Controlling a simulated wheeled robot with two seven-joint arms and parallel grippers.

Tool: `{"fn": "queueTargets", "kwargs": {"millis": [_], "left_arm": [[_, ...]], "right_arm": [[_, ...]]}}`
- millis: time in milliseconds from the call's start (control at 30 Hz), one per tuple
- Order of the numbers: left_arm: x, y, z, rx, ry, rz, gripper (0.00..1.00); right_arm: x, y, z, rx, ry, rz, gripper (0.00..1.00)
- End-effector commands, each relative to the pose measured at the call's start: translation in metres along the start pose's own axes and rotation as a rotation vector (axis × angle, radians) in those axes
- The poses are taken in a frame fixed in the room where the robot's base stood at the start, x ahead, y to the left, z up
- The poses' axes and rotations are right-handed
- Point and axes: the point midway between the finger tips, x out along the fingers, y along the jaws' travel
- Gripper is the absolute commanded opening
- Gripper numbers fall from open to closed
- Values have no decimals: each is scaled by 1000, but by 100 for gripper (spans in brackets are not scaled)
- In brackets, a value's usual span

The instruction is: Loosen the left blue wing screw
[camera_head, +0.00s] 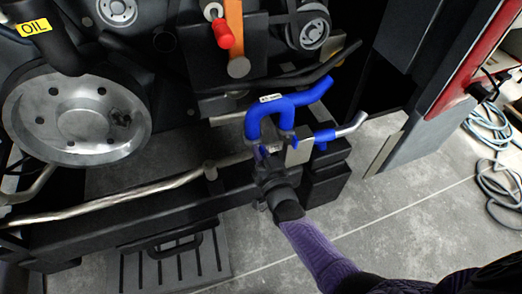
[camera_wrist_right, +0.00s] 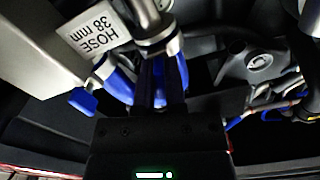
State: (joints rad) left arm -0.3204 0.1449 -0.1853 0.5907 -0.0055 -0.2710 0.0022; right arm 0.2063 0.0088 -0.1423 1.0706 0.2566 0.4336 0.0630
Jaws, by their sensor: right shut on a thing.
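My right gripper (camera_head: 263,157) reaches up from the lower right to the left foot of the bent blue hose (camera_head: 290,105). Its fingers (camera_wrist_right: 160,85) are shut around the left blue wing screw (camera_wrist_right: 179,82), just below a metal hose clamp (camera_wrist_right: 160,45). The fingers hide most of the screw, so its angle cannot be told. Another blue part (camera_wrist_right: 83,104) shows beside the metal bracket in the wrist view. My left gripper is in neither view.
The metal bracket (camera_head: 299,153) stands close to the right of the fingers. A black beam (camera_head: 120,205) and a metal pipe (camera_head: 110,206) run left. A large pulley (camera_head: 75,115) is at the left. Coiled cables (camera_head: 492,140) lie on the floor at the right.

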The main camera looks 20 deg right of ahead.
Motion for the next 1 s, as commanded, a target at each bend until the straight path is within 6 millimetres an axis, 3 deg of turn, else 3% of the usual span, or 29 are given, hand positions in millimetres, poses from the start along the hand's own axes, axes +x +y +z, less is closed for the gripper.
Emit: {"fn": "queueTargets", "kwargs": {"millis": [300,867,900,1000], "left_arm": [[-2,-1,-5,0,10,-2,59],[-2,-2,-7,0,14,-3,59],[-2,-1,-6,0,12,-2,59],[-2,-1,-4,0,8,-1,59]], "right_arm": [[-1,0,2,-112,-5,1,0],[-1,0,2,-135,-5,0,0],[-1,0,2,-135,-5,0,23],[-1,0,1,-135,-4,0,44]]}}
